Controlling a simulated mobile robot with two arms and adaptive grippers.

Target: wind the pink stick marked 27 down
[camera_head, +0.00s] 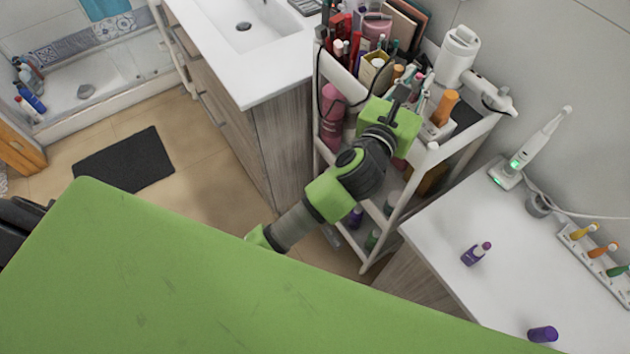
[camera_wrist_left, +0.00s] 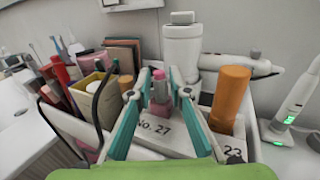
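In the head view my left gripper (camera_head: 414,88) is over the cart's top tray and largely hides the stick. My right gripper is in neither view.
An orange stick (camera_wrist_left: 229,94) on a block marked 23 stands close right of my fingers. A white bottle-shaped device (camera_wrist_left: 182,48) is behind. Brushes and a yellow box (camera_head: 374,72) crowd the left of the cart (camera_head: 465,143). A white counter (camera_head: 520,230) lies to the right.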

